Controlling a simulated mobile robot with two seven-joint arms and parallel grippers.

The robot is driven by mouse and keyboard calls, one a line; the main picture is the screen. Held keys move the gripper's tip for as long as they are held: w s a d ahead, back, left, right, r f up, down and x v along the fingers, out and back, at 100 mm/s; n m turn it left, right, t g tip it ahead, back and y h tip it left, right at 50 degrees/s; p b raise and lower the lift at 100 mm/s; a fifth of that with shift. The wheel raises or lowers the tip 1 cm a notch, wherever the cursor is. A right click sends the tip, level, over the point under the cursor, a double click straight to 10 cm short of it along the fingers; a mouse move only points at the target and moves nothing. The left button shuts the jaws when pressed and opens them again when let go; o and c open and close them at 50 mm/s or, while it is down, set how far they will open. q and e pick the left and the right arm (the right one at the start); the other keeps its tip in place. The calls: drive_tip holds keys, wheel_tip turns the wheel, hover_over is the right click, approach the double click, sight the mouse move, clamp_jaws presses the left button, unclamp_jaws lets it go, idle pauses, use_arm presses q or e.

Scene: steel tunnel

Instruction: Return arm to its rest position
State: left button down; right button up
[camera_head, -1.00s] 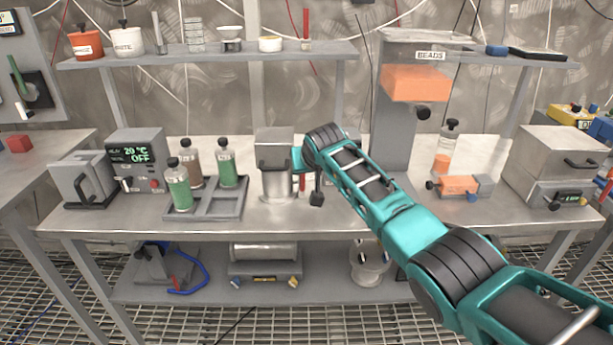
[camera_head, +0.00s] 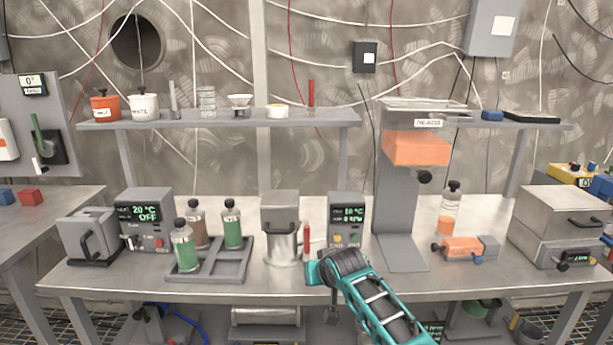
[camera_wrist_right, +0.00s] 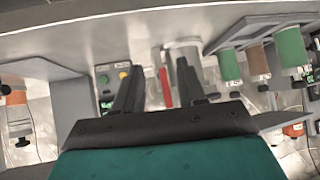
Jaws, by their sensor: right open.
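My right arm (camera_head: 375,300), teal with black joints, comes in from the lower right of the head view. Its gripper (camera_head: 331,314) hangs at the table's front edge, pointing down, small and partly hidden by the wrist. In the right wrist view the two dark fingers of the gripper (camera_wrist_right: 160,88) stand apart with nothing held between them. A red upright stick (camera_wrist_right: 166,88) shows behind the gap; in the head view the red stick (camera_head: 307,238) stands beside a steel cylinder (camera_head: 282,245). My left gripper is not in view.
The steel table (camera_head: 200,281) holds a rack (camera_head: 238,262) with several bottles, two display boxes (camera_head: 345,217) (camera_head: 146,217), a bead dispenser (camera_head: 397,205) and a grey oven-like box (camera_head: 555,225). A shelf (camera_head: 220,120) runs above. Room is free in front of the table.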

drive_tip(key=s+d+f, duration=0.4)
drive_tip(key=s+f, duration=0.3)
drive_tip(key=s, duration=0.3)
drive_tip(key=s+d+f, duration=0.4)
drive_tip(key=s+f, duration=0.4)
drive_tip(key=s, duration=0.1)
drive_tip(key=s+d+r, duration=0.1)
drive_tip(key=s+d, duration=0.2)
drive_tip(key=s, duration=0.6)
drive_tip(key=s+d+t, duration=0.1)
drive_tip(key=s+d, duration=0.2)
drive_tip(key=s, duration=0.5)
drive_tip(key=shift+s+d+r+t+h, duration=0.2)
drive_tip(key=shift+s+r+t+h, duration=0.1)
drive_tip(key=shift+s+r, duration=0.05)
